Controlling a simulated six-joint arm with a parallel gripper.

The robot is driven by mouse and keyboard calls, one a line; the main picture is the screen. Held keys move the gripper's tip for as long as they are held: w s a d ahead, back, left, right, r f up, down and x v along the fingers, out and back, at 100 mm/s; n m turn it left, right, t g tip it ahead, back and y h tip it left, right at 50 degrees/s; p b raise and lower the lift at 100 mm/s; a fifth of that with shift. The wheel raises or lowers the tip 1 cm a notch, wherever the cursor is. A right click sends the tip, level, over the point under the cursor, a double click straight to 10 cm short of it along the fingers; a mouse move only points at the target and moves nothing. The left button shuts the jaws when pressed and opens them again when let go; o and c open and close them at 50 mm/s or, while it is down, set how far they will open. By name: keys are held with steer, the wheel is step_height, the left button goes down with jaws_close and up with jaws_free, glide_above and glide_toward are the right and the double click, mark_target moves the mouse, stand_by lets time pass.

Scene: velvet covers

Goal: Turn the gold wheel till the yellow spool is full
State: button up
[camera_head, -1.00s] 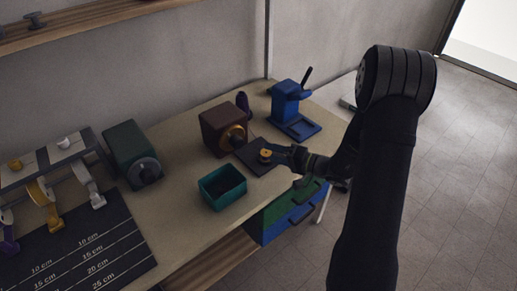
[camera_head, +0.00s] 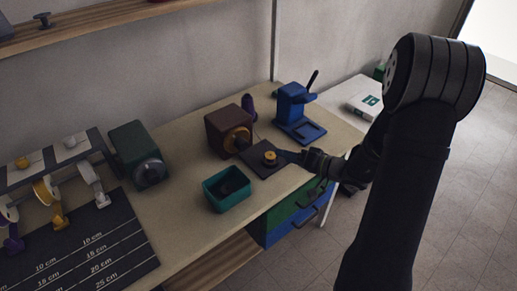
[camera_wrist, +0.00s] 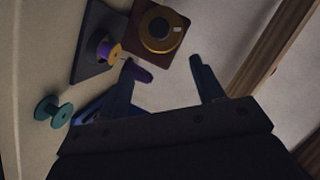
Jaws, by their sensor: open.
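The gold wheel (camera_head: 237,139) is on the front of a brown box; in the wrist view the wheel (camera_wrist: 159,30) is face-on, ahead of my fingers. The yellow spool (camera_head: 270,157) stands on a dark plate in front of the wheel. In the wrist view the spool (camera_wrist: 109,51) shows some purple at its middle; how full it is I cannot tell. My gripper (camera_head: 284,155) is just right of the spool in the head view. In the wrist view my gripper (camera_wrist: 164,70) is open, its blue fingers apart with nothing clearly between them, short of the wheel.
A purple piece (camera_wrist: 138,71) shows beside one fingertip, and a teal spool (camera_wrist: 54,111) lies lower left. A teal bin (camera_head: 227,201) stands near the front edge. A green box (camera_head: 135,150) is left, a blue press (camera_head: 294,103) right. Bare tabletop lies between the green and brown boxes.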

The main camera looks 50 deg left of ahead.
steer(key=r+n, duration=0.1)
glide_toward(246, 146)
steer(key=shift+n+t, duration=0.3)
steer(key=shift+t, duration=0.1)
steer(key=x, duration=1)
steer(key=shift+s+r, duration=0.35)
steer(key=shift+c, duration=0.3)
steer(key=c, duration=0.9)
steer(key=shift+w+f+m+g+y, duration=0.1)
steer(key=shift+m+g+y, duration=0.3)
steer(key=shift+m, duration=0.7)
steer(key=shift+w+f+m+g+y, duration=0.1)
steer(key=shift+m+g, duration=0.5)
steer(key=shift+m, duration=0.5)
